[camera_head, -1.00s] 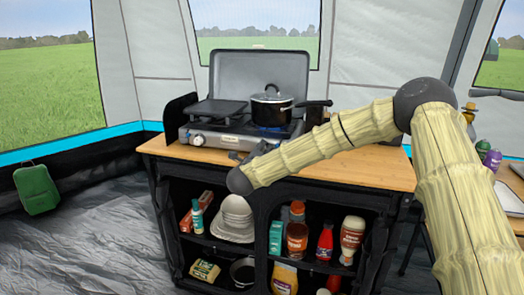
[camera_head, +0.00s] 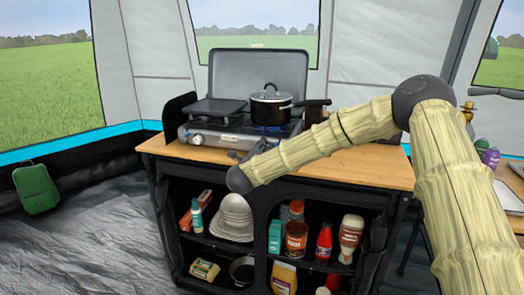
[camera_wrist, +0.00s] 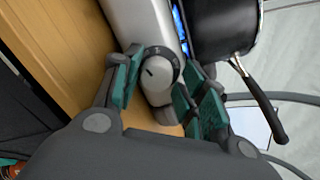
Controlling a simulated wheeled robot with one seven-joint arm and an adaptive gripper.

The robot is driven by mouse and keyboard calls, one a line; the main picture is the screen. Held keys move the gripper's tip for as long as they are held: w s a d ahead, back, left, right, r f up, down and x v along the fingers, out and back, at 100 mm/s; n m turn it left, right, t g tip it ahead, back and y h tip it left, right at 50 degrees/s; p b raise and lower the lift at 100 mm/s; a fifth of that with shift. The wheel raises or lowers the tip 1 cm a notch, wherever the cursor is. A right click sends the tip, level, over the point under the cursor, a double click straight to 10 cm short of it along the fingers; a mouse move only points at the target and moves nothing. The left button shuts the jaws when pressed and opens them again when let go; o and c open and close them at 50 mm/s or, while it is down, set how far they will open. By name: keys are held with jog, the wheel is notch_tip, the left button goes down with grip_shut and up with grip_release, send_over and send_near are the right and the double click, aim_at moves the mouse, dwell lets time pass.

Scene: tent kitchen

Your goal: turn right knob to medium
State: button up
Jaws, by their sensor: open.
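The camping stove (camera_head: 215,131) stands on the wooden counter, lid raised. Its left knob (camera_head: 198,139) shows in the head view; the right knob is hidden there behind my arm and gripper (camera_head: 252,150). In the wrist view the right knob (camera_wrist: 158,72) is a round silver dial with a dark pointer line and a dark ring, on the stove's silver front. My gripper (camera_wrist: 159,88) is open, with teal-padded fingers on either side of this knob. I cannot tell whether a pad touches it. Blue flame burns under the black pot (camera_head: 270,107) on the right burner; it also shows in the wrist view (camera_wrist: 222,30).
The pot's long handle (camera_wrist: 262,100) reaches out close to my right finger in the wrist view. Wooden counter (camera_head: 368,165) is bare right of the stove. Shelves below hold bowls (camera_head: 235,215), bottles and jars.

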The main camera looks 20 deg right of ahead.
jog(key=v, duration=0.8)
dwell(0.4)
